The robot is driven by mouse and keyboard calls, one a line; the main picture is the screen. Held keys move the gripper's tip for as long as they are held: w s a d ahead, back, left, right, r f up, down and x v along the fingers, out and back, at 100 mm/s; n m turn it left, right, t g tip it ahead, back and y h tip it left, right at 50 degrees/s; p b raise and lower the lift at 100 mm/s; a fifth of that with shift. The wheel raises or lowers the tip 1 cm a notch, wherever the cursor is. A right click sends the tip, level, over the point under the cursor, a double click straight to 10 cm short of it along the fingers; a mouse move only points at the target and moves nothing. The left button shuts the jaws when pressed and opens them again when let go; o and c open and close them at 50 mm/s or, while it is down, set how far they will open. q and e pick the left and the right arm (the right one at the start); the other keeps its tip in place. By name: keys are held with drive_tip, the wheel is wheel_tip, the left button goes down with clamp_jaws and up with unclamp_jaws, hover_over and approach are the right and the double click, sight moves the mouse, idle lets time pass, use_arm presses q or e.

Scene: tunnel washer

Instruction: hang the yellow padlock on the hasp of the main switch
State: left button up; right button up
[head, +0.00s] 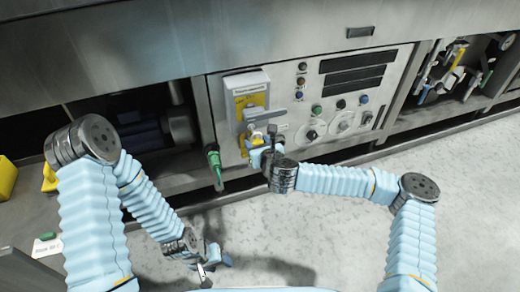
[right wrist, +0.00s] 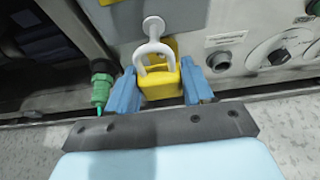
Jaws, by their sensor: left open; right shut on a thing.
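The yellow padlock (right wrist: 160,84) is between the fingers of my right gripper (right wrist: 163,92), which is shut on its body. Its pale shackle (right wrist: 154,50) points up. A round pale end (right wrist: 153,23) shows just above the shackle against the grey switch housing; I cannot tell whether the shackle passes through the hasp. In the head view my right gripper (head: 259,152) is just below the main switch (head: 247,92), a grey box with a yellow plate and a grey handle (head: 265,113). My left gripper (head: 213,265) is open and empty, low over the floor.
A control panel with round dials (head: 344,125) and buttons is right of the switch. A green connector (head: 214,165) hangs left of it and also shows in the right wrist view (right wrist: 101,88). Yellow items (head: 7,178) lie at the far left. The floor in front is clear.

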drive_tip(key=shift+w+a+f+b, duration=0.1)
drive_tip(key=shift+w+a+b, duration=0.1)
drive_tip(key=shift+w, duration=0.35)
drive_tip(key=shift+w+a+f+b, duration=0.1)
drive_tip(key=shift+w+a+b, duration=0.05)
drive_tip(key=shift+w, duration=0.4)
drive_tip(key=shift+w+a+f, duration=0.2)
drive_tip(key=shift+w+f, duration=0.3)
drive_tip(key=shift+w, duration=0.1)
drive_tip(key=shift+f, duration=0.1)
drive_tip(key=o, duration=1.2)
